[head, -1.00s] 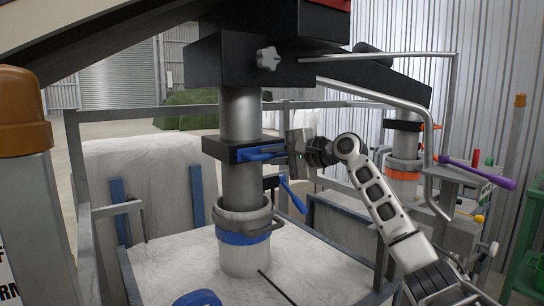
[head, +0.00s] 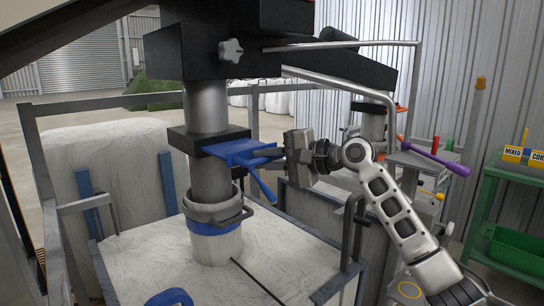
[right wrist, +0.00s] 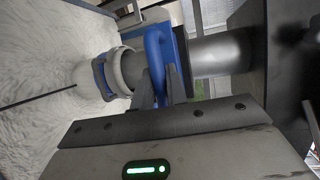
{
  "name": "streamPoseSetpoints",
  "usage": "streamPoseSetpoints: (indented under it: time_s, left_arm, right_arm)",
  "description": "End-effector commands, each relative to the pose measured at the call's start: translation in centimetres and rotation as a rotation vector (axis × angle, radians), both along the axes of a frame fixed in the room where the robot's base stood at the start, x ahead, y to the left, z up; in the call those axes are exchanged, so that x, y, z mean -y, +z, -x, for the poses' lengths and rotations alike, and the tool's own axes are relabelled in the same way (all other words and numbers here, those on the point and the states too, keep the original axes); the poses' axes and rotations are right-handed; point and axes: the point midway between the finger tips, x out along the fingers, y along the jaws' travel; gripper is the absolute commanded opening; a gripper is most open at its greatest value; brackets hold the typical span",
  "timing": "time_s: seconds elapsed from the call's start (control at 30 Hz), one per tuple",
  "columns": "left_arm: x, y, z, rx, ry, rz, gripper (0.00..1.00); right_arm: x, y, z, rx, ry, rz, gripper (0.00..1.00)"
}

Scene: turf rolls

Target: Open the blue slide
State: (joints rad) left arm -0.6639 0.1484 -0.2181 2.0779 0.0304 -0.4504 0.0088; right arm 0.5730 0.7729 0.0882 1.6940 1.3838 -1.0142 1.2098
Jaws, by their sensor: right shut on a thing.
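The blue slide (head: 232,150) is a flat blue plate sticking out to the right from the black housing (head: 188,140) around the grey steel pipe. Its looped blue handle also shows in the right wrist view (right wrist: 154,50). My right gripper (head: 281,156) is shut on this handle, with its two dark fingers on either side of the loop in the right wrist view. My left gripper is not in view.
A grey collar with a blue band (head: 214,227) joins the pipe to a white bulk bag (head: 160,262). Metal frame rails surround the bag. A green rack (head: 488,190) stands at the right.

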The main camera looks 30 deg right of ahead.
Motion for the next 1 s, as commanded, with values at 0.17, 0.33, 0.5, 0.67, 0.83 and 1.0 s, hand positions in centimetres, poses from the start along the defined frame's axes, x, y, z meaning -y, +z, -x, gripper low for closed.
streamPoseSetpoints:
  time_s: [0.17,0.33,0.5,0.67,0.83,1.0]
  left_arm:
    - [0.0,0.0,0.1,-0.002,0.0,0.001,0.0]
    - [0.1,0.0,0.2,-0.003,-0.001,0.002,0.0]
    - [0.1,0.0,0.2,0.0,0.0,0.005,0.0]
    - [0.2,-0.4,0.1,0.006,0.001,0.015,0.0]
    - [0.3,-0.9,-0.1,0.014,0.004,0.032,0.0]
    - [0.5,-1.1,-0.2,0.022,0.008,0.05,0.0]
  right_arm:
    - [0.1,0.0,0.1,0.001,-0.001,0.0,0.36]
    - [0.1,0.0,0.1,0.0,-0.001,-0.001,0.36]
    - [0.5,0.0,0.7,0.0,-0.002,0.0,0.36]
    - [1.9,0.3,3.0,0.0,-0.004,0.002,0.36]
    - [3.9,0.9,6.6,-0.001,-0.004,0.003,0.36]
    - [5.9,1.7,9.9,0.0,-0.004,0.001,0.36]
